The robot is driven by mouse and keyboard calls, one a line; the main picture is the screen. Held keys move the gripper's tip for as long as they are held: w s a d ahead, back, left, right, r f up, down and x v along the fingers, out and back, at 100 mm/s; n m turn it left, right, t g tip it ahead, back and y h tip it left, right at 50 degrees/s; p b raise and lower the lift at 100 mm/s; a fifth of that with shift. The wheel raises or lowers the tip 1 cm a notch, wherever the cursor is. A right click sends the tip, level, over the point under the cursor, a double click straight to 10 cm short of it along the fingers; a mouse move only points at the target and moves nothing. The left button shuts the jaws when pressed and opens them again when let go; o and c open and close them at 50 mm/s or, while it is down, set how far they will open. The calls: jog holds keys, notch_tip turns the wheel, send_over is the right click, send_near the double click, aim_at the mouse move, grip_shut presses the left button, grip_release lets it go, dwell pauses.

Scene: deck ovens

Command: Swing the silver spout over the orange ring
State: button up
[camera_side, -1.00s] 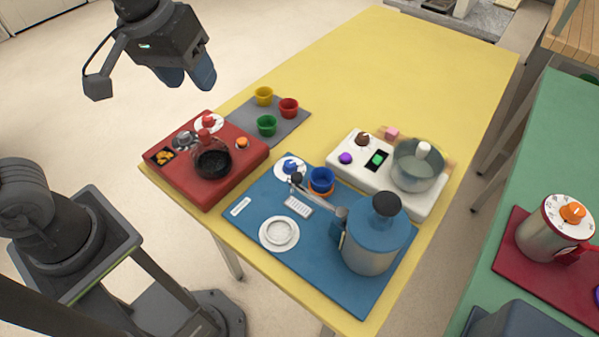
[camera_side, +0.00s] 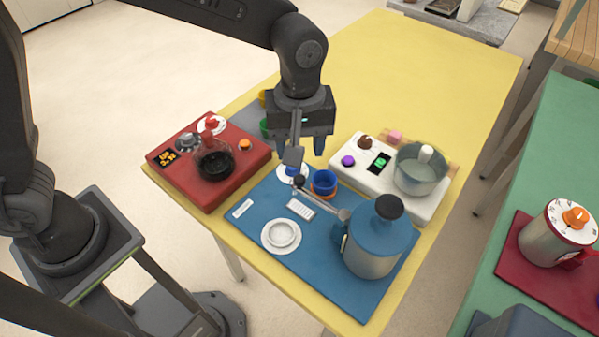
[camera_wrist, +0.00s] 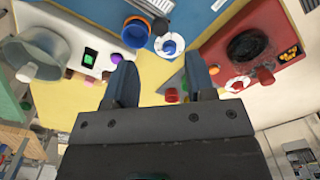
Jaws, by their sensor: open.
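The silver spout (camera_side: 322,203) reaches out to the left from the blue-lidded canister (camera_side: 372,248) on the blue mat. A black knob (camera_side: 299,181) sits at its free end. The orange ring (camera_side: 322,197) lies around the foot of a blue cup (camera_side: 324,181), just right of the spout's end. The spout runs on the near side of the ring, not over it. My gripper (camera_side: 298,145) is open and empty above the mat's far edge, higher than the knob. In the wrist view, my fingers (camera_wrist: 163,82) are apart, and the blue cup (camera_wrist: 136,34) shows beyond them.
A red unit with a dark pot (camera_side: 216,166) stands left; a white unit with a glass pot (camera_side: 421,172) stands right. A white saucer (camera_side: 281,236) and a blue-knobbed dial (camera_side: 292,172) are on the blue mat (camera_side: 340,285). The far yellow table (camera_side: 420,75) is clear.

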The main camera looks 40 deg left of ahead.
aim_at(300, 178)
notch_tip(300, 178, down, 8)
jog(key=shift+f, duration=0.1)
dwell(0.4)
grip_shut()
dwell(0.3)
